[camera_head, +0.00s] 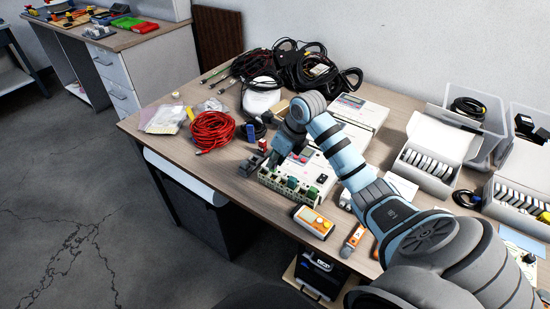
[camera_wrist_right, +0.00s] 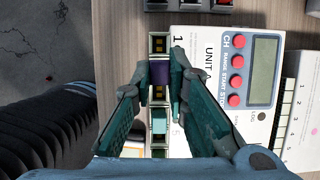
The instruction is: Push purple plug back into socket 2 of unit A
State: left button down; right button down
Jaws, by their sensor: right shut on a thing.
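Unit A (camera_wrist_right: 210,62) is a white box with a screen and red buttons; it also shows on the table in the head view (camera_head: 318,163). A row of sockets runs along its edge. The purple plug (camera_wrist_right: 159,73) is in that row, just past the open socket by the number 1. How deep it sits I cannot tell. My right gripper (camera_wrist_right: 160,68) is shut on the purple plug, one finger on each side; in the head view (camera_head: 264,162) it is over the left end of the row. My left gripper is not in view.
A teal plug (camera_wrist_right: 159,122) sits lower in the same row, past an open socket. A red cable coil (camera_head: 211,131) lies left of the unit, and an orange-and-white meter (camera_head: 314,221) lies in front. Black cables (camera_head: 303,66) and another white unit (camera_head: 356,113) are behind.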

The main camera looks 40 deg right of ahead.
aim_at(276, 167)
jog(key=shift+f+b, duration=0.35)
jog(key=shift+f, duration=0.35)
jog(key=shift+r, duration=0.2)
jog(key=shift+f, duration=0.25)
jog(key=shift+f, duration=0.3)
jog(key=shift+f+b, duration=0.35)
jog(key=shift+f, duration=0.4)
dwell(2.4)
jog(key=c, duration=1.5)
grip_release()
